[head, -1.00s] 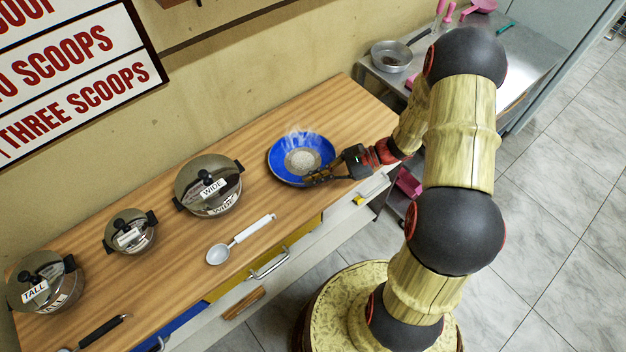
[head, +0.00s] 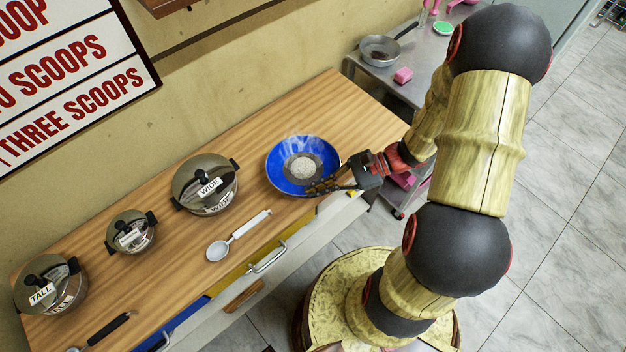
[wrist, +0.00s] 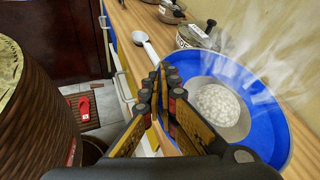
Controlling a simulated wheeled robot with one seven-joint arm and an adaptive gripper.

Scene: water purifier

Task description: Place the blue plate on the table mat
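The blue plate (head: 280,174) is at the right part of the wooden counter, with a pale grainy heap (head: 304,168) in its grey centre and whitish wisps above it. It also shows in the wrist view (wrist: 262,128). My gripper (head: 312,188) is at the plate's near right rim. In the wrist view my gripper (wrist: 160,78) has one finger inside the rim and one outside, close together and pinching it. I cannot tell how far the plate is above the counter. I cannot make out a table mat in these views.
A "WIDE" pot (head: 205,182), a small pot (head: 131,232) and a "TALL" pot (head: 50,285) stand left on the counter (head: 262,120). A white-handled ladle (head: 238,236) lies near the front edge. A metal side table (head: 425,70) behind holds a pan (head: 380,48) and a pink block (head: 403,75).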

